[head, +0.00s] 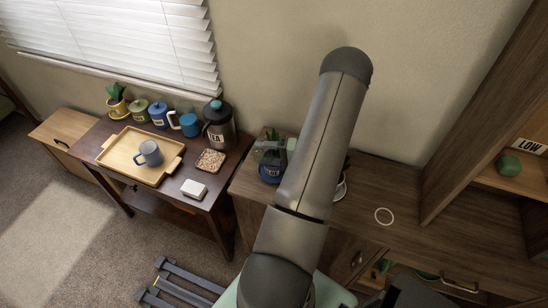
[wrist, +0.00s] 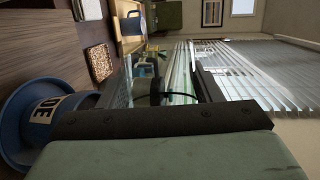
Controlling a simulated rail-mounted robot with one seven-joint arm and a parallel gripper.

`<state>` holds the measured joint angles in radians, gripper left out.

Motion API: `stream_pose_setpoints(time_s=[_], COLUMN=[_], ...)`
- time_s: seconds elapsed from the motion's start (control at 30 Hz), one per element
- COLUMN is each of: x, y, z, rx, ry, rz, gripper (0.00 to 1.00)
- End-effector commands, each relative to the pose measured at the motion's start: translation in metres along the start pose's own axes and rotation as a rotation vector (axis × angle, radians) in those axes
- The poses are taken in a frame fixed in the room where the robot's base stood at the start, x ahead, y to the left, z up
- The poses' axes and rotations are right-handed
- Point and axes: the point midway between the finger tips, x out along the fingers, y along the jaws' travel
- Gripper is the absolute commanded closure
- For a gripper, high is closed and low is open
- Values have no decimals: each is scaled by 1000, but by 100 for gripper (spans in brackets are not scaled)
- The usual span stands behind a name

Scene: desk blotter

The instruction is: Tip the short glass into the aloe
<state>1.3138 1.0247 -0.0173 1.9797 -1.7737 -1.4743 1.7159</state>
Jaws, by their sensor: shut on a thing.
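The blue aloe pot (head: 269,174) stands on the brown desk, partly hidden by my arm in the head view. In the wrist view the pot (wrist: 38,112) is at the left edge, upright though the picture is turned sideways, its label partly showing. My gripper (head: 274,146) is just above the pot in the head view. In the wrist view my gripper (wrist: 166,88) is shut on a clear glass (wrist: 180,75) between its fingers. The glass's tilt and contents are hard to make out. The aloe's leaves are not clear.

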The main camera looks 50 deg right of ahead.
Motion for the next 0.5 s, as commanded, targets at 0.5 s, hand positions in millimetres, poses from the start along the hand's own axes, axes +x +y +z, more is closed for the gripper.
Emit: stream_pose_setpoints(time_s=[0.5], x=[-1], y=[-3], z=[-1], rx=[30], ry=[-5], rz=[-13], gripper=[72])
